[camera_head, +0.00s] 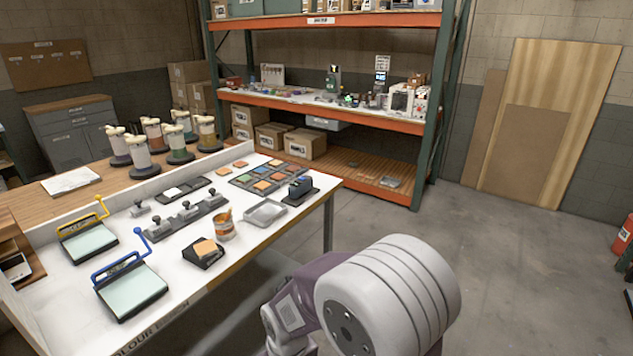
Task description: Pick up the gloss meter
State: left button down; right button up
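A small dark box-shaped device (300,187) stands on a black base near the right end of the white table; it may be the gloss meter, but its label is too small to read. A low black unit (204,253) with an orange square on top sits near the table's front edge. A thick white and purple link of my arm fills the bottom right of the view, apart from both. Neither of my grippers is in view.
The white table (212,276) also holds a paint can (225,224), a shallow grey tray (265,213), a panel of coloured tiles (264,180) and two framed pads with yellow and blue handles. An orange shelf rack (330,108) stands behind.

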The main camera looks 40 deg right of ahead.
aim_at(298, 189)
jog(key=z, duration=1.2)
jog(key=i+l+u, duration=0.25)
jog(key=i+j, duration=0.05)
jog(key=j, duration=0.05)
